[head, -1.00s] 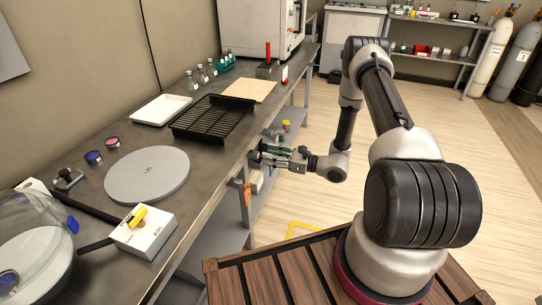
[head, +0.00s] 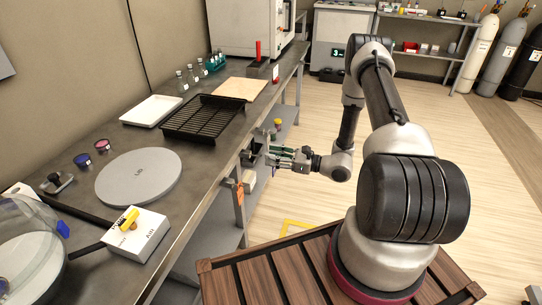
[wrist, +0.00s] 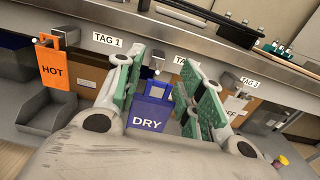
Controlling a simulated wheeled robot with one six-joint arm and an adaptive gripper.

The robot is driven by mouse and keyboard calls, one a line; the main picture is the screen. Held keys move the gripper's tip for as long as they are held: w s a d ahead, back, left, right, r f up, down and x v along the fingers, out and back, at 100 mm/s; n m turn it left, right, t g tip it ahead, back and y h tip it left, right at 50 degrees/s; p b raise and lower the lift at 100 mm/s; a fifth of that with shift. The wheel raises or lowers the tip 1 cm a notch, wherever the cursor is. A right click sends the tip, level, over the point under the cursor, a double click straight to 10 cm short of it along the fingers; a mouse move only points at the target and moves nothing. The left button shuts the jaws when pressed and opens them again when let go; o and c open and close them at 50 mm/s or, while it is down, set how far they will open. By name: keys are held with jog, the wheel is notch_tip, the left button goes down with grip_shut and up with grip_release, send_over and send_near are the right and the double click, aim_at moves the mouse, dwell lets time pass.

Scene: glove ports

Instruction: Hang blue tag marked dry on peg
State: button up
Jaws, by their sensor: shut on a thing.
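The blue tag (wrist: 147,116) marked DRY hangs upright between the fingers of my gripper (wrist: 166,78) in the wrist view. My gripper is shut on it. In the head view my gripper (head: 280,158) is at the bench's front edge, and the tag is too small to make out clearly.
An orange HOT tag (wrist: 57,68) hangs at the left near the TAG 1 label (wrist: 108,39). The bench edge (wrist: 200,30) runs above. A grey bin (wrist: 52,110) sits below the HOT tag.

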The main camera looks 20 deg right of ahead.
jog(key=shift+v, duration=1.5)
jog(key=shift+r, duration=0.1)
dwell(0.3)
